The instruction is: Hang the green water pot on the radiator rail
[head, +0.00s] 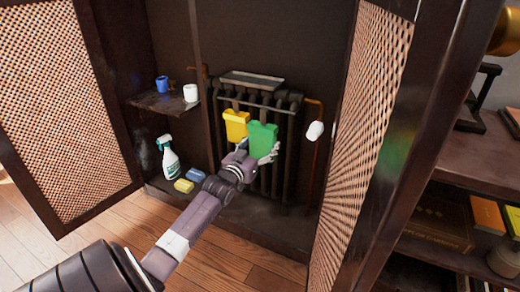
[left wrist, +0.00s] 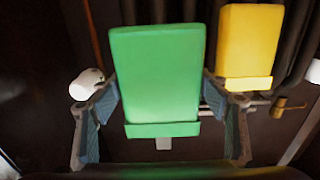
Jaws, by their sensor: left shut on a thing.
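The green water pot (head: 263,137) is a flat box in front of the radiator (head: 288,165), just right of the yellow pot (head: 236,123). My left gripper (head: 262,151) is shut on the green pot. In the left wrist view the green pot (left wrist: 158,70) stands between the two fingers (left wrist: 160,95), with the yellow pot (left wrist: 249,45) beside it. The radiator rail (head: 255,104) runs across the radiator's upper front, near the tops of both pots. I cannot tell whether the green pot touches the rail. My right gripper is not in view.
A white valve knob (head: 315,130) sits right of the radiator. A shelf (head: 160,104) at the left bears blue and white cups. A spray bottle (head: 169,158) and sponges (head: 184,186) stand below it. Open lattice doors (head: 62,90) flank the space on both sides.

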